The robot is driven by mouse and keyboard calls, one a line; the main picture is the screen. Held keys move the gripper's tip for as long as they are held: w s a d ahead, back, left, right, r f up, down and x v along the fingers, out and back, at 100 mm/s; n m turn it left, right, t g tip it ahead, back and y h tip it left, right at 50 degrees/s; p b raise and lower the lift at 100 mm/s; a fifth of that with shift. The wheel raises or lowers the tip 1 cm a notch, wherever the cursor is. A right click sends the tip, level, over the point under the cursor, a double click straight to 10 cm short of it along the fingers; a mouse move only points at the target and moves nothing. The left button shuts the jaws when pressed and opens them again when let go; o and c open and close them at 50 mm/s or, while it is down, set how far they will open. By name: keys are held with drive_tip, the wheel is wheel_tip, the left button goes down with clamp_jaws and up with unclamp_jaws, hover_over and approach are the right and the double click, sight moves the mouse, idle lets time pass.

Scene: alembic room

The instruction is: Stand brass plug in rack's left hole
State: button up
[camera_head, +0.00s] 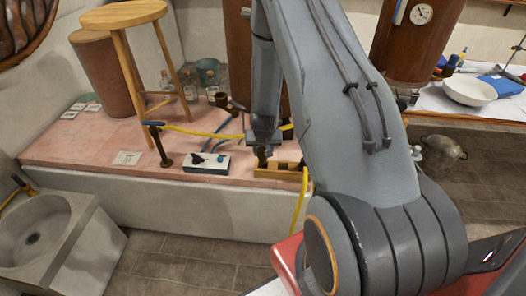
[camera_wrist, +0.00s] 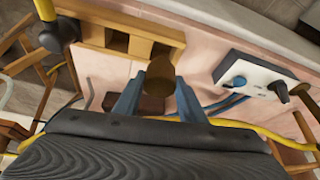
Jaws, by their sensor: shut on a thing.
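My gripper (camera_wrist: 158,98) is shut on the brass plug (camera_wrist: 160,78), a dull brown-gold cylinder between the two blue-grey fingers in the wrist view. The wooden rack (camera_wrist: 165,33) lies just beyond the plug, at the top of that view, with square dark openings along it. The plug's end appears close to the rack's edge; whether they touch I cannot tell. In the head view my gripper (camera_head: 263,150) is over the left part of the rack (camera_head: 280,171), and my arm hides some of the area behind. The plug is too small there to make out clearly.
Yellow and blue hoses run nearby. A dark upright tap (camera_head: 160,145) and wooden stool (camera_head: 125,15) stand farther left on the pink slab (camera_head: 75,145).

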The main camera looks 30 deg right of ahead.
sight(263, 159)
drive_tip(key=shift+f+b, duration=1.5)
drive_tip(key=shift+f, duration=0.85)
idle(4.8)
drive_tip(key=o, duration=1.2)
drive_tip(key=shift+o, duration=0.2)
